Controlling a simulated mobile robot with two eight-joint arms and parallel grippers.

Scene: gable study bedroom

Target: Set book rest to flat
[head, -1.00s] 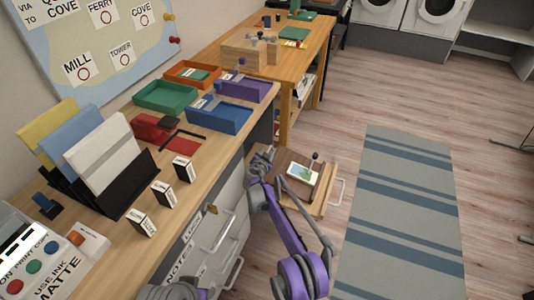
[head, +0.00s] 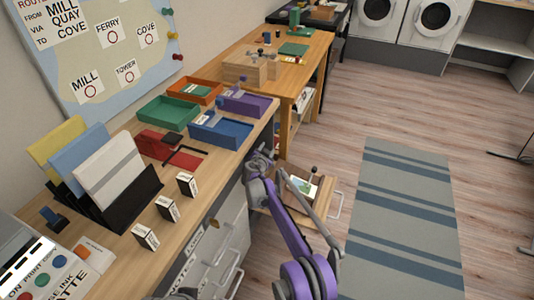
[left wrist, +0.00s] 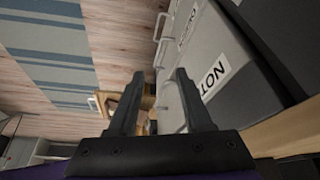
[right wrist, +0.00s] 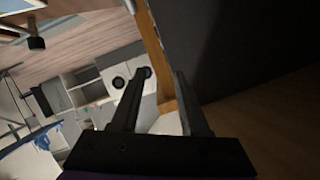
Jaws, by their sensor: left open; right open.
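A low wooden stand (head: 322,206) with a picture card (head: 303,185) and a dark knobbed lever stands beyond the desk's right side; it looks like the book rest, but I cannot tell its setting. My right arm partly hides it. My right gripper (head: 262,157) is beside the desk edge, left of the stand, apart from the card. In the right wrist view the right gripper (right wrist: 161,76) is open and empty. In the left wrist view the left gripper (left wrist: 158,78) is open and empty, facing the drawers; a wooden piece shows beyond its fingers.
The desk (head: 112,238) holds a file rack (head: 135,198), small boxes, a blue tray (head: 222,131) and other coloured trays. Grey drawers (head: 222,245) with handles lie below its edge. A wooden table (head: 290,72) stands behind. Floor around the striped rug (head: 405,225) is clear.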

